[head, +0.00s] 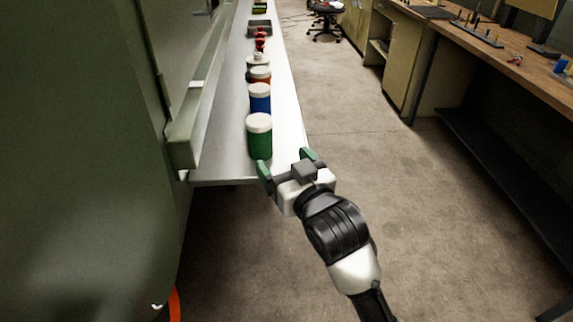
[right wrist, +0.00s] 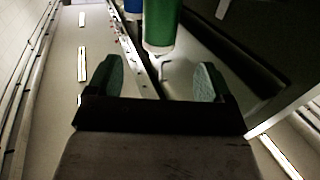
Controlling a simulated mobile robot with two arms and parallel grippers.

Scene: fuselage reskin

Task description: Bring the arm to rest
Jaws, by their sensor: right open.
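My right gripper (head: 286,166) is at the near end of the narrow shelf in the head view, its green-tipped fingers spread apart with nothing between them. The right wrist view also shows the two open fingers (right wrist: 156,82). A green jar with a white lid (head: 259,138) stands upright on the shelf just beyond the fingers. In the right wrist view the green jar (right wrist: 161,25) is ahead of the fingers, apart from them. My left gripper is not in view.
The pale shelf (head: 220,160) runs away along the olive panel (head: 80,150) at left. A blue jar (head: 260,98), an orange jar (head: 261,76) and red items stand farther along it. A workbench (head: 520,70) is at right. The floor (head: 400,190) between is clear.

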